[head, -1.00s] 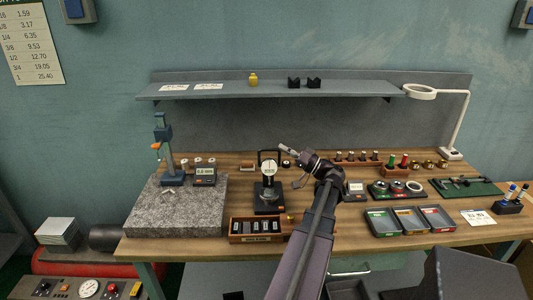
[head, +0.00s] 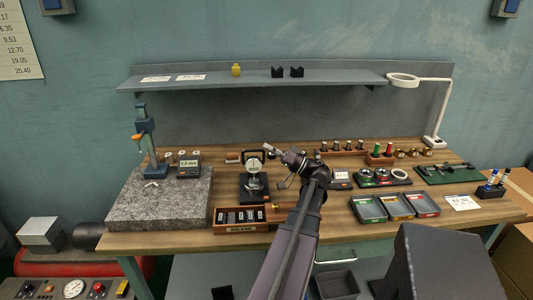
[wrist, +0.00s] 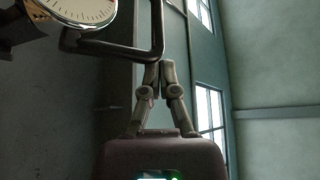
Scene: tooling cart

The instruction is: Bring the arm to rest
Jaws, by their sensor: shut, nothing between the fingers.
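My gripper (head: 270,151) is at the end of my arm (head: 300,215), which reaches up over the front of the workbench. The gripper is above the bench top, beside the dial gauge stand (head: 254,185) and its black handle frame. In the wrist view my gripper (wrist: 160,72) has its fingertips together with nothing between them. The white dial face (wrist: 85,8) and the dark bent handle (wrist: 110,48) show close to the fingers there. Whether the fingers touch the handle I cannot tell.
A granite plate (head: 150,212) with a blue stand (head: 147,140) is at the left. A block box (head: 240,227) lies at the front. Trays (head: 395,217), a ring holder (head: 380,186) and a magnifier lamp (head: 440,110) are at the right. A shelf (head: 210,83) runs behind.

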